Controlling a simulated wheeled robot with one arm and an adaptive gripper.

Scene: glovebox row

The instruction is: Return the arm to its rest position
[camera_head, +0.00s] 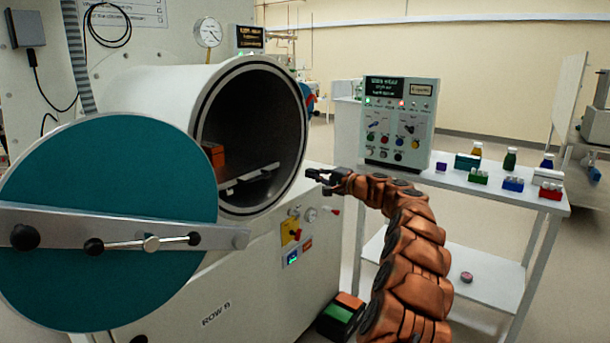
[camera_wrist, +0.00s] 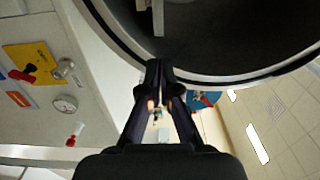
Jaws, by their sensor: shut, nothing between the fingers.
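My copper-coloured arm rises from the bottom of the head view and bends left at its top. My gripper (camera_head: 314,182) is black and points left, near the right rim of the round chamber opening (camera_head: 304,150). In the wrist view my gripper (camera_wrist: 160,66) has its fingertips together, with nothing between them. The chamber rim (camera_wrist: 215,81) curves past just beyond the fingertips there. I cannot tell whether they touch. My gripper appears outside the chamber.
The round teal door (camera_head: 110,190) stands open at the left. An orange-brown box (camera_head: 214,157) and a tray (camera_head: 248,176) are inside the chamber. A control box (camera_head: 399,122) and several coloured bottles and racks stand on a white table (camera_head: 455,180) right of my arm.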

